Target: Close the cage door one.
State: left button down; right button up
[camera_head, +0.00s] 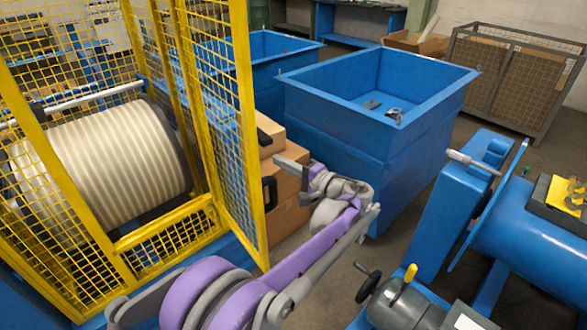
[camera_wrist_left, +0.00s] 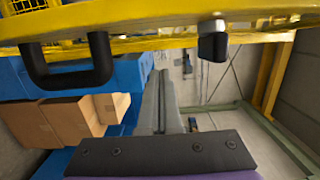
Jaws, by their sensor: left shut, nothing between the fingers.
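The cage door (camera_head: 222,120) is a yellow mesh panel in a yellow frame. It stands swung out from the yellow cage (camera_head: 66,185) that surrounds a ribbed cream drum (camera_head: 108,155). A black handle (camera_head: 269,192) sits on the door's outer edge; a black handle also shows in the left wrist view (camera_wrist_left: 72,80) at upper left. My left gripper (camera_head: 283,162) is shut and empty, just right of the door edge and a little above the handle, apart from the handle. Its fingers (camera_wrist_left: 160,78) point toward the yellow frame in the left wrist view. My right gripper is not in view.
Cardboard boxes (camera_head: 286,195) stand behind my left gripper. A large open blue bin (camera_head: 350,125) is beyond it. Blue machinery with a cylinder (camera_head: 525,235) stands at right. A black stub (camera_wrist_left: 212,46) hangs from the yellow frame in the left wrist view. Some floor is clear near the bin.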

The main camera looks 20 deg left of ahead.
pick_arm(q)
jog(key=shift+s+a, duration=0.45)
jog(key=shift+a, duration=0.35)
jog(key=shift+s+a, duration=0.45)
jog(key=shift+a, duration=0.35)
jog(key=shift+s+a, duration=0.45)
jog(key=shift+a, duration=0.35)
